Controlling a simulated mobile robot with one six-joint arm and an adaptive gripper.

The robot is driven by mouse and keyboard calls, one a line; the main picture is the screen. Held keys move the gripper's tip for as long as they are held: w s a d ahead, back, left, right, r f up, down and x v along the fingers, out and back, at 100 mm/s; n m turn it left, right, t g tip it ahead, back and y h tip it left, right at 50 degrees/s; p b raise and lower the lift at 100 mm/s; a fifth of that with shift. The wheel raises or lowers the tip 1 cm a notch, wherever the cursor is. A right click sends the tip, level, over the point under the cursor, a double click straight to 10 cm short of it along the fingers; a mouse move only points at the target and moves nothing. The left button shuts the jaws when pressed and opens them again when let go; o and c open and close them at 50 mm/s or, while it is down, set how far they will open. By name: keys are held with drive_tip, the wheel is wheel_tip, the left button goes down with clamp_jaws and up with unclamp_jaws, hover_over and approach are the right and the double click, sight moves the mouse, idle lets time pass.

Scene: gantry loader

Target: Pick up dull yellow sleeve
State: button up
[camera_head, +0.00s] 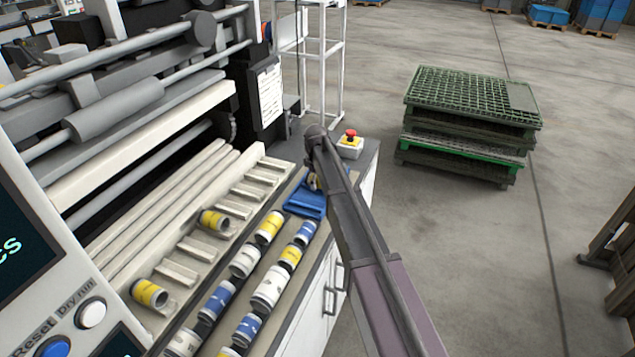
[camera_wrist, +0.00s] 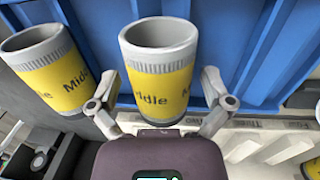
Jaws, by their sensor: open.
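A yellow sleeve (camera_wrist: 158,85) with grey ends and dark "Middle" lettering is between the two spread fingers of my gripper (camera_wrist: 159,78) in the wrist view. My gripper is open, with a finger on each side of the sleeve; whether they touch it I cannot tell. A second, similar yellow sleeve (camera_wrist: 52,72) is just left of the left finger. Both show against a blue tray (camera_wrist: 90,22).
Several yellow, white and blue sleeves (camera_head: 268,287) lie in rows on the bench. Two yellow sleeves (camera_head: 149,293) rest on the slotted rack beside the machine. A red-topped stop button (camera_head: 351,137) stands at the bench corner. Stacked green pallets (camera_head: 470,105) stand on open floor.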

drive_tip(key=c, duration=1.3)
drive_tip(key=shift+r, duration=0.2)
wheel_tip(320, 180, up, 4)
drive_tip(key=p, duration=0.4)
drive_tip(key=shift+f, duration=0.15)
drive_tip(key=s+d, duration=0.2)
drive_tip(key=s, duration=0.3)
drive_tip(key=s+d, duration=0.2)
drive_tip(key=s, duration=0.2)
drive_tip(key=s+d+r+p, duration=0.1)
drive_tip(key=s+d, duration=0.1)
drive_tip(key=s, duration=0.3)
drive_tip(key=shift+s+d, duration=0.3)
drive_tip(key=shift+s, duration=0.05)
drive_tip(key=shift+s+f, duration=0.1)
